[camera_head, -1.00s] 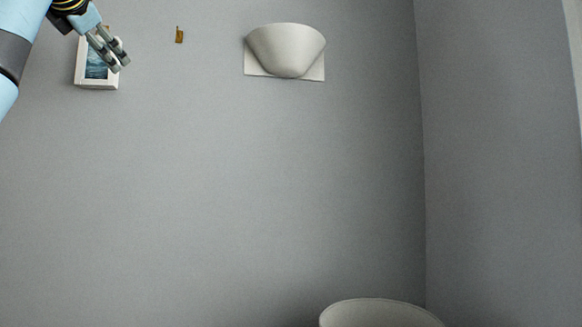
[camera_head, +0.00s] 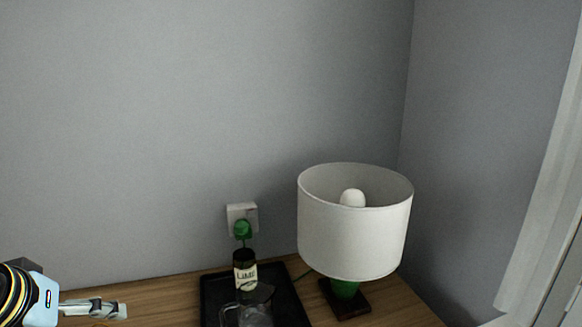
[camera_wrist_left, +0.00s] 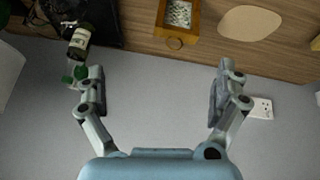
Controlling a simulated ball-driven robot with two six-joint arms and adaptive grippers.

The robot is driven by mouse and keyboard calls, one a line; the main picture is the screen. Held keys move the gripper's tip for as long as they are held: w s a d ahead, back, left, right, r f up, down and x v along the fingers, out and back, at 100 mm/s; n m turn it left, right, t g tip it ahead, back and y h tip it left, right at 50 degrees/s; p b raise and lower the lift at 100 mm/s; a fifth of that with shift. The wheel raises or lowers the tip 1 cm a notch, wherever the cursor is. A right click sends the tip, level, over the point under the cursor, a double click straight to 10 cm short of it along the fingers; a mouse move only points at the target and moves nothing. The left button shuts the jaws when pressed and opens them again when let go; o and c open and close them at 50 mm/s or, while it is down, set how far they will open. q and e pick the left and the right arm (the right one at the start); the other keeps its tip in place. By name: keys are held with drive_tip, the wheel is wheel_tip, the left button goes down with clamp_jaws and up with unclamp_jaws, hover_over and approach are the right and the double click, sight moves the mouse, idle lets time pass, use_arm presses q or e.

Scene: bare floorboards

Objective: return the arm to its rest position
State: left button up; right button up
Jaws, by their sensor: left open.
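My left gripper (camera_head: 95,309) is low at the left edge of the head view, beside the wooden tabletop. In the left wrist view the same gripper (camera_wrist_left: 160,78) has its two fingers wide apart with nothing between them. It is open and empty. Most of the left arm is outside the head view. My right gripper is in neither view.
A white-shaded lamp (camera_head: 353,235) stands on the wooden top (camera_head: 395,305). A dark bottle (camera_head: 244,272) and clear glassware stand on a black tray (camera_head: 287,300). The left wrist view shows a small wooden box (camera_wrist_left: 159,22) and a wall socket (camera_wrist_left: 262,108).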

use_arm(q)
drive_tip(key=s+d+f+m+g, duration=0.1)
drive_tip(key=s+f+m, duration=0.15)
drive_tip(key=s, duration=0.55)
drive_tip(key=s+d+f+m+g, duration=0.1)
drive_tip(key=s+f+m, duration=0.15)
drive_tip(key=s, duration=0.45)
drive_tip(key=s+a+f+g+b, duration=0.15)
drive_tip(key=f+b, duration=0.35)
drive_tip(key=f, duration=1.4)
drive_tip(key=s+a+f+g+b, duration=0.15)
drive_tip(key=f+b, duration=0.35)
drive_tip(key=f, duration=1.4)
drive_tip(key=s+f+b, duration=0.6)
drive_tip(key=s+f, duration=1.2)
drive_tip(key=f, duration=0.2)
drive_tip(key=shift+a+h, duration=0.2)
drive_tip(key=shift+h, duration=0.1)
